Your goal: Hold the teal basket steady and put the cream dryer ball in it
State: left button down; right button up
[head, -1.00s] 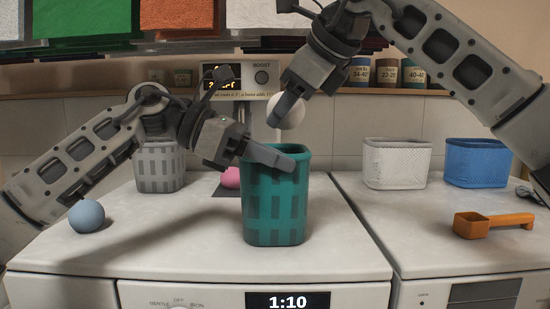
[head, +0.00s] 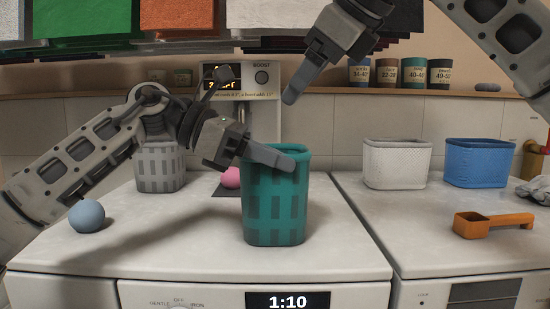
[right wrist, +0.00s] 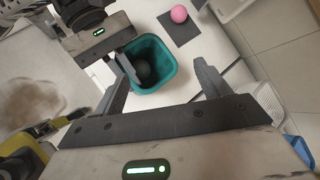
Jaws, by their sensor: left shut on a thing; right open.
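The teal basket (head: 275,215) stands upright on the white machine top, in the middle of the head view. My left gripper (head: 283,158) is shut on its rim. In the right wrist view the basket (right wrist: 178,55) is seen from above, and a round shape (right wrist: 147,70), dark in the shade, lies inside. Its cream colour cannot be made out, and no cream dryer ball shows elsewhere. My right gripper (head: 290,97) is open and empty, above the basket and apart from it.
A blue ball (head: 87,216) lies at the left and a pink ball (head: 231,178) on a dark mat behind the basket. A grey basket (head: 160,170) stands back left. White (head: 397,165) and blue (head: 478,165) baskets and an orange scoop (head: 490,224) are on the right machine.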

pick_arm(q)
jog(key=shift+f, duration=0.1)
pick_arm(e)
jog(key=v, duration=0.6)
dwell(0.3)
pick_arm(q)
jog(key=c, duration=1.5)
grip_release()
